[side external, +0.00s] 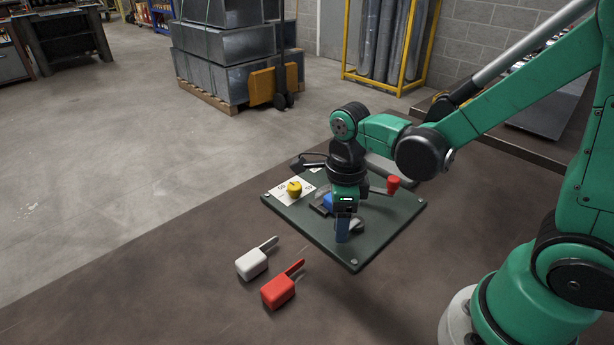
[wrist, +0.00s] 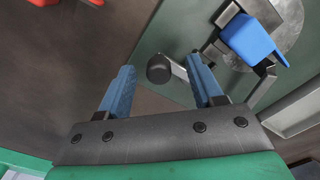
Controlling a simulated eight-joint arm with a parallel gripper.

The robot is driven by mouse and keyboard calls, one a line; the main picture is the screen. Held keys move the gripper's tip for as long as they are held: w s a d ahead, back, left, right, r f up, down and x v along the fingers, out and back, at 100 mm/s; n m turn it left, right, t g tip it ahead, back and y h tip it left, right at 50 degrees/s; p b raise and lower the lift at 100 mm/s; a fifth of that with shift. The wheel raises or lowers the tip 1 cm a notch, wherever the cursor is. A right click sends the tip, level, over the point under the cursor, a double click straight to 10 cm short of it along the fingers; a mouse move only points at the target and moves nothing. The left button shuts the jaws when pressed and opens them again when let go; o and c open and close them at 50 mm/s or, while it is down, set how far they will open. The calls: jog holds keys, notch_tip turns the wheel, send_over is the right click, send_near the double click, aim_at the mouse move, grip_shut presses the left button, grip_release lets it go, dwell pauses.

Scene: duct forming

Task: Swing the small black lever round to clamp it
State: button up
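In the wrist view, the small lever shows as a black round knob (wrist: 158,68) on a short grey arm reaching right towards the fixture. My gripper (wrist: 161,62) is open, with one blue finger on each side of the knob. I cannot tell whether the right finger touches the lever's arm. A blue block (wrist: 252,40) sits in a dark metal holder above a round grey disc (wrist: 285,25). In the side view my gripper (side external: 343,234) points down over the dark green plate (side external: 385,222) and hides the black knob. The blue block (side external: 328,200) is partly hidden behind it.
A red-knobbed lever (side external: 393,184) stands right of my gripper on the plate. A yellow object (side external: 294,188) rests on a white sheet at the plate's left. A white handled block (side external: 253,262) and a red one (side external: 280,288) lie on the table in front.

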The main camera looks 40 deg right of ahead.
jog(key=shift+r, duration=2.8)
jog(key=n, duration=0.3)
jog(key=r+n+t, duration=0.1)
jog(key=n, duration=0.2)
jog(key=shift+s+d+t, duration=0.1)
jog(key=shift+d+t, duration=0.1)
jog(key=shift+t, duration=0.1)
jog(key=n, duration=0.2)
jog(key=n+t, duration=0.1)
jog(key=shift+d+r, duration=0.1)
jog(key=shift+r, duration=0.15)
jog(key=n, duration=0.3)
jog(key=shift+s+d+r+n+t, duration=0.1)
jog(key=shift+r+n+t, duration=0.1)
jog(key=shift+n+t, duration=0.15)
jog(key=n+t, duration=0.1)
jog(key=n, duration=0.3)
jog(key=r+n+t, duration=0.1)
jog(key=n, duration=0.4)
jog(key=n+t, duration=0.2)
jog(key=n, duration=0.3)
jog(key=shift+s+d+r+n, duration=0.1)
jog(key=shift+d+r+n, duration=0.15)
jog(key=shift+d+r, duration=0.1)
